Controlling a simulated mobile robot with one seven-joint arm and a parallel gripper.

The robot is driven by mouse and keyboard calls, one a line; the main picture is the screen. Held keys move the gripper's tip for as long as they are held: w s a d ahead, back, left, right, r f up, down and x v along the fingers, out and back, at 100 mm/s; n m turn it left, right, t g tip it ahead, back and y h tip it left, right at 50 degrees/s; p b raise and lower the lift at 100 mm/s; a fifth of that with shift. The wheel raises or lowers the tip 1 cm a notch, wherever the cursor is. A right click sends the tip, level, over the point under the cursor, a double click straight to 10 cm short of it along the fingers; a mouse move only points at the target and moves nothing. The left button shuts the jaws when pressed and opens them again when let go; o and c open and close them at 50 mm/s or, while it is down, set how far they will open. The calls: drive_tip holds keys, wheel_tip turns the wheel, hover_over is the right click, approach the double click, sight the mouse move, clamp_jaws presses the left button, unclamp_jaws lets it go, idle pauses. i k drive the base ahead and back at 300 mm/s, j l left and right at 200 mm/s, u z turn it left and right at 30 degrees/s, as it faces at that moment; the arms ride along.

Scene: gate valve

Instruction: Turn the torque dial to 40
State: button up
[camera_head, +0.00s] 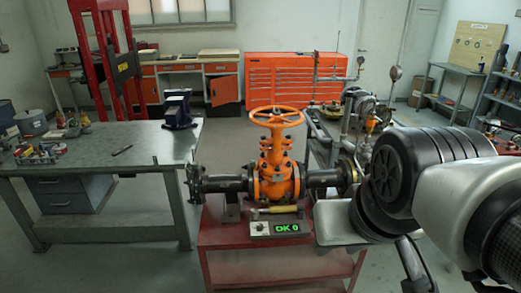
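A small light-grey box (280,228) stands at the front of the red cart, below the orange gate valve (276,165). Its green display appears to read "OK 0". The torque dial (259,227) seems to be the small knob on the left of the display; its pointer is too small to read. The valve has an orange handwheel (276,117) on top and dark pipe stubs on both sides. My arm fills the right side of the picture. I cannot make out my gripper's fingers, and nothing of mine touches the box.
The red cart (235,262) carries the valve. A yellowish-handled tool (278,209) lies just behind the box. Pipework with gauges (362,105) stands right, partly behind my arm. Floor between bench and cart is clear.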

sight(259, 226)
drive_tip(key=u, duration=0.25)
drive_tip(key=i+j+z, duration=0.15)
drive_tip(key=i+j, duration=0.15)
drive_tip(key=i, duration=1.05)
